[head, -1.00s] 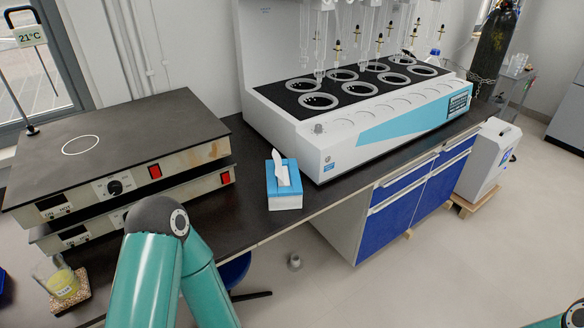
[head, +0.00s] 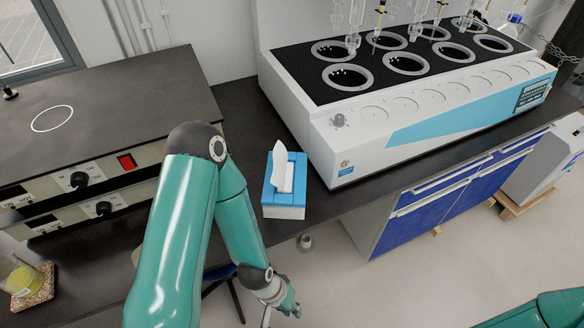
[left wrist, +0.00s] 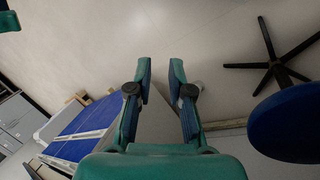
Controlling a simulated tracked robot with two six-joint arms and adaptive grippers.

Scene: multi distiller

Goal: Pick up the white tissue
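The white tissue (head: 280,166) stands up out of the blue and white tissue box (head: 284,211) on the dark bench top, near the bench's front edge. My left gripper (head: 291,308) is low in the head view, in front of the bench and apart from the box. In the left wrist view my left gripper (left wrist: 159,72) has its two fingers spread apart with nothing between them; the tissue does not show there. Part of my right arm shows at the bottom right of the head view, but its gripper is out of view.
A large white distiller (head: 341,142) stands just right of the tissue box. Stacked hot plates (head: 105,105) are at left, and a beaker of yellow liquid (head: 22,280) is at lower left. A blue stool (left wrist: 290,125) stands close to the left gripper.

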